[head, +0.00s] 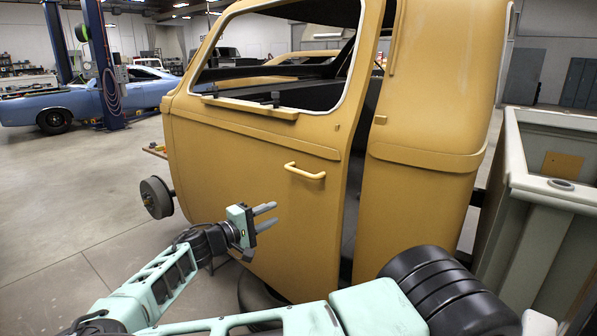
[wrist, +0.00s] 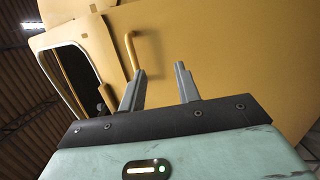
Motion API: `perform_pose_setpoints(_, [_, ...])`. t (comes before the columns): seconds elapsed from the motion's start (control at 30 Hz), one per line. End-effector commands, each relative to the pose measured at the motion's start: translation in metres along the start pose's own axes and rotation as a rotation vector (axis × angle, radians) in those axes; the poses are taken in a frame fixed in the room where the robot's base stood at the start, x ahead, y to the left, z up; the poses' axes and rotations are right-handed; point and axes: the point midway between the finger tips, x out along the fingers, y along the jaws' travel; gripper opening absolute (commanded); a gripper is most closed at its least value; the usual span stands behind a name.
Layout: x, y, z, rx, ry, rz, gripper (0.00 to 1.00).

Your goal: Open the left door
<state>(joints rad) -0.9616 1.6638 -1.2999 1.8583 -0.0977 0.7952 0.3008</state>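The left door (head: 235,170) is the yellow door of a bare vehicle cab, with an empty window frame. A dark gap shows between its right edge and the cab body (head: 425,130), so it stands slightly ajar. Its yellow bar handle (head: 305,171) sits near that edge. My gripper (head: 275,214) is below and left of the handle in the head view, in front of the door, its two grey fingers apart and empty. In the wrist view, the handle (wrist: 131,50) appears just beyond the left finger, outside the space between the fingers (wrist: 160,69). I see no clear contact.
An open pale bin or truck-bed shell (head: 560,190) stands close at the right. A wheel hub (head: 157,197) sticks out at the cab's left. A blue car (head: 85,103) and a blue lift post (head: 103,70) stand farther back.

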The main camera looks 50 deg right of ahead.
Motion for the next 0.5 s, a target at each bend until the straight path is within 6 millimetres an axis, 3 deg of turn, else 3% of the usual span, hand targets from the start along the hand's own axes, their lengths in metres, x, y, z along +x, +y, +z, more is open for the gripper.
perform_pose_setpoints(0.1, [-0.013, 0.025, -0.017, 0.037, 0.058, 0.111, 0.33])
perform_pose_setpoints(0.27, [-0.019, 0.039, -0.025, 0.058, 0.087, 0.165, 0.33])
perform_pose_setpoints(0.5, [0.013, 0.048, -0.028, 0.057, 0.085, 0.168, 0.33])
